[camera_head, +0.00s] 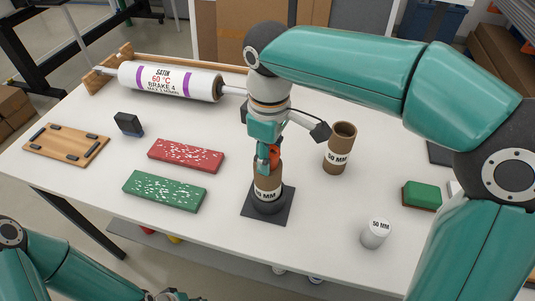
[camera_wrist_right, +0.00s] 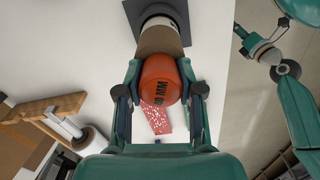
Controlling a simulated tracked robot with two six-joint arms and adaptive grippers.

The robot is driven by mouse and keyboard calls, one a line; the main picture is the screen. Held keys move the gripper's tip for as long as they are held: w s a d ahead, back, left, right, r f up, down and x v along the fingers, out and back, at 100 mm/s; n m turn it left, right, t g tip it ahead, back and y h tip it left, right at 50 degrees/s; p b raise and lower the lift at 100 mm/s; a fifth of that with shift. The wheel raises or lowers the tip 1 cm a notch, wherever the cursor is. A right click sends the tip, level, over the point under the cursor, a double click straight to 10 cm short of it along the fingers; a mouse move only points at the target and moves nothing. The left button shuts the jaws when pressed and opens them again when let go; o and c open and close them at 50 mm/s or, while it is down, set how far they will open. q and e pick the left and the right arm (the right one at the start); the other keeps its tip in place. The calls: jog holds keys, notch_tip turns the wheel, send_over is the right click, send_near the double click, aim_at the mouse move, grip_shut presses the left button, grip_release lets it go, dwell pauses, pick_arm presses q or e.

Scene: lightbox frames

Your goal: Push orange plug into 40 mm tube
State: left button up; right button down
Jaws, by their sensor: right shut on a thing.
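My right gripper (camera_head: 268,152) is shut on the orange plug (camera_head: 274,155), just above a brown cardboard tube (camera_head: 267,173). The tube stands upright in a black square holder (camera_head: 281,215); the first digit of its "MM" label is unclear. In the right wrist view, the gripper's fingers (camera_wrist_right: 160,92) flank the plug (camera_wrist_right: 160,77), which hides the mouth of the tube (camera_wrist_right: 160,41). The plug appears to meet the tube; I cannot tell whether any of it is inside. My left arm is at bottom left; its end (camera_wrist_right: 243,40) shows small in the right wrist view, its jaws unclear.
A 50 MM tube (camera_head: 341,150) stands to the right, with a white 50 MM plug (camera_head: 375,234) nearer the front. Red (camera_head: 186,156) and green (camera_head: 164,190) speckled blocks lie left. A white roll (camera_head: 168,81) is behind. A green-topped block (camera_head: 421,195) sits right.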

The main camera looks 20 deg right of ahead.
jog(key=c, duration=0.7)
grip_release()
jog(key=shift+r, duration=0.1)
notch_tip(320, 180, up, 12)
jog(key=shift+p, duration=1.1)
